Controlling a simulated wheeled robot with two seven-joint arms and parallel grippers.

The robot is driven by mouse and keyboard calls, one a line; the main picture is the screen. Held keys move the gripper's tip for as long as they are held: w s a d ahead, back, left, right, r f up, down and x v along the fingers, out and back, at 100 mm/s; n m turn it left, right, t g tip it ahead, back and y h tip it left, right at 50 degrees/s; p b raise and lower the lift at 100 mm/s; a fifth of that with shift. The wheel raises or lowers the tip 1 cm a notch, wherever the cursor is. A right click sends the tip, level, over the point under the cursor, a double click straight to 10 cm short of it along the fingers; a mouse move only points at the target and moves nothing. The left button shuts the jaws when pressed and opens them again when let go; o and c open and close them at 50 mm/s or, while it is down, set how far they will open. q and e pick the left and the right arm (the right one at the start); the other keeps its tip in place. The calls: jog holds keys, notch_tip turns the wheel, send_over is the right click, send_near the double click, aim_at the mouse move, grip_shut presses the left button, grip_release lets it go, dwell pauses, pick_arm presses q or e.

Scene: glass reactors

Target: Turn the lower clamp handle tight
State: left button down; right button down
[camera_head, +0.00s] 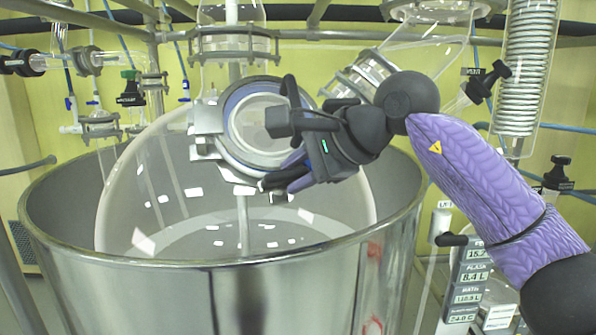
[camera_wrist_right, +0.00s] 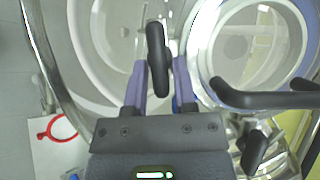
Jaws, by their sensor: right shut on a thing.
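The lower clamp handle (camera_wrist_right: 157,60), a black bar with rounded ends, stands between my right gripper's two purple fingers in the right wrist view. My right gripper (camera_wrist_right: 158,82) is shut on it. In the head view the same gripper (camera_head: 277,181) is at the lower right of the round glass port (camera_head: 258,128), and its body partly hides the handle. The port has a metal clamp ring around it. How tight the clamp is cannot be told. My left gripper is not in view.
The large glass vessel (camera_head: 140,190) sits inside a steel bath (camera_head: 200,300). Another black handle (camera_wrist_right: 265,96) lies close to the right of my gripper in the wrist view. A coiled glass condenser (camera_head: 528,70) and a display panel (camera_head: 468,285) stand at the right.

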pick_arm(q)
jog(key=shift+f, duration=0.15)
